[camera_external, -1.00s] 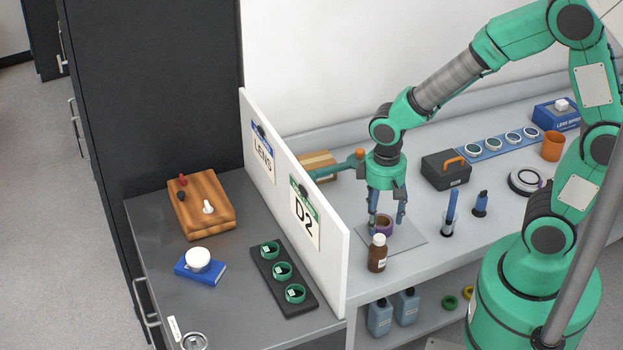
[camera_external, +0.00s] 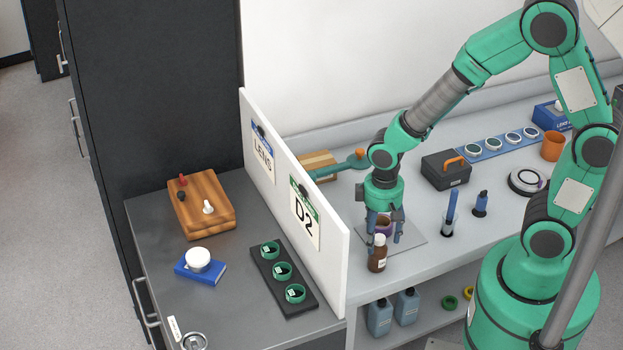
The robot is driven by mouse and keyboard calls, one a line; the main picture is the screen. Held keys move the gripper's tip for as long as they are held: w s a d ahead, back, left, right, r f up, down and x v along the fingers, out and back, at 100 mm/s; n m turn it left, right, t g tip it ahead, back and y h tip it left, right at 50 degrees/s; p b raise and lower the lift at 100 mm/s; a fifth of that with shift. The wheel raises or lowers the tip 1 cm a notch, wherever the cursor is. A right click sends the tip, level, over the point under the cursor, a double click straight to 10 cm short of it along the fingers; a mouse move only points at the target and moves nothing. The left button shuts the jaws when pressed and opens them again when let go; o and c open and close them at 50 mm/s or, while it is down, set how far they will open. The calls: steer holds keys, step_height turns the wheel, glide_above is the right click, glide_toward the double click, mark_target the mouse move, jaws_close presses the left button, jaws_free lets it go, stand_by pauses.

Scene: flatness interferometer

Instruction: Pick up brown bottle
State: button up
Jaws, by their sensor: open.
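The brown bottle (camera_external: 377,258) has a white cap and a pale label. It stands upright near the front edge of the grey bench, at the left end by the white partition. My gripper (camera_external: 384,236) points down just behind the bottle, fingers open. A small purple and brown ring-shaped item (camera_external: 383,222) shows between or behind the fingers, on a flat grey plate (camera_external: 412,237). The bottle partly hides the left finger. I cannot tell whether a finger touches the bottle or the ring-shaped item.
The white partition (camera_external: 330,255) with a D2 sign stands close to the left. To the right are a blue stick in a clear holder (camera_external: 450,215), a small blue bottle (camera_external: 480,204) and a black box with an orange handle (camera_external: 446,170). A green-handled tool (camera_external: 338,168) lies behind.

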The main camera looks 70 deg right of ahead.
mark_target(378, 254)
steer(key=shift+f, duration=0.9)
steer(key=shift+f+b, duration=0.85)
steer(key=shift+f, duration=1.8)
steer(key=shift+c, duration=0.2)
steer(key=c, duration=1.3)
